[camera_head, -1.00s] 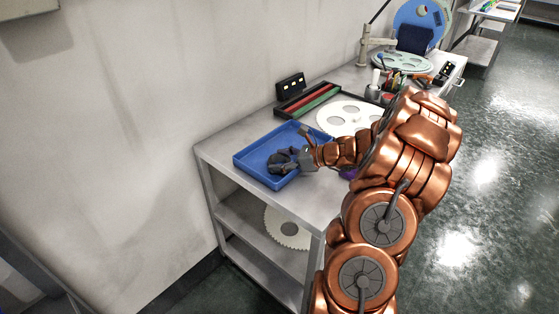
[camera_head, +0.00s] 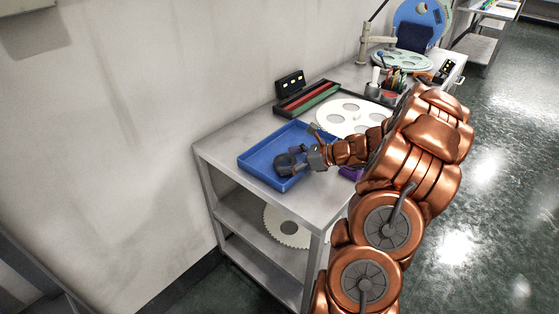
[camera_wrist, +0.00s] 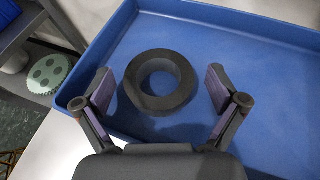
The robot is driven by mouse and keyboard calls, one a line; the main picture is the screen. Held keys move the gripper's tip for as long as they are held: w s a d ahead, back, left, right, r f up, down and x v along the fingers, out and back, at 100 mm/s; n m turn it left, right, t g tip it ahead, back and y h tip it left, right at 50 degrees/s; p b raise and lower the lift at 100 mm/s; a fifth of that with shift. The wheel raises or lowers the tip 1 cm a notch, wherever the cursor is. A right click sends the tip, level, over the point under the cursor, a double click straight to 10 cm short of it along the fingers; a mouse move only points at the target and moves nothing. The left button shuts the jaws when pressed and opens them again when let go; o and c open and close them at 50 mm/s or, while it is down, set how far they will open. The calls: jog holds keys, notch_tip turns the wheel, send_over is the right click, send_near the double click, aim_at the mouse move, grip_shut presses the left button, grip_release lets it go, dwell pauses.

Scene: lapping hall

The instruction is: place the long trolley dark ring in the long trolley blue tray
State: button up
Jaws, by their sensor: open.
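The dark ring (camera_wrist: 150,101) shows in the wrist view inside the blue tray (camera_wrist: 240,28), lying flat and apparently on the tray floor, near one corner. My gripper (camera_wrist: 159,88) is open, with one finger on each side of the ring and a visible gap on both sides. In the head view, the blue tray (camera_head: 262,178) sits at the near end of the long trolley (camera_head: 222,152). My gripper (camera_head: 287,162) is low over its near right part, and the ring is hard to tell from the dark fingers there.
A white disc with holes (camera_head: 350,106) and a dark rack with red and green strips (camera_head: 308,98) lie behind the tray. A small dark box with lights (camera_head: 290,83) stands near the wall. A purple thing (camera_head: 349,173) is partly hidden by my arm.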

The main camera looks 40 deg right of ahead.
jog(key=v, duration=0.9)
jog(key=shift+w+d+r, duration=0.1)
jog(key=shift+r, duration=0.3)
jog(key=a+n+g, duration=0.1)
jog(key=a+n, duration=0.1)
jog(key=a, duration=0.2)
jog(key=a+r+n+g+y, duration=0.1)
jog(key=a, duration=0.3)
jog(key=a+r+n+g, duration=0.1)
jog(key=a+n, duration=0.1)
jog(key=a, duration=0.2)
jog(key=shift+w+a+r+n+g+y, duration=0.15)
jog(key=shift+w+n+g+y, duration=0.15)
jog(key=shift+w+y, duration=0.1)
jog(key=s+a+n+g+h, duration=0.2)
jog(key=s+a+n+g, duration=0.2)
jog(key=s+a+n, duration=0.45)
jog(key=s+a+n+g+h, duration=0.2)
jog(key=s+a+n+g, duration=0.3)
jog(key=a, duration=0.7)
jog(key=s+d+n+h, duration=0.1)
jog(key=s+n+h, duration=0.4)
jog(key=s+n, duration=0.5)
jog(key=s, duration=0.3)
jog(key=shift+s+r+h, duration=0.25)
jog(key=shift+s+h, duration=0.05)
jog(key=shift+s, duration=0.05)
jog(key=shift+r, duration=0.1)
notch_tip(320, 180, up, 9)
jog(key=p, duration=0.9)
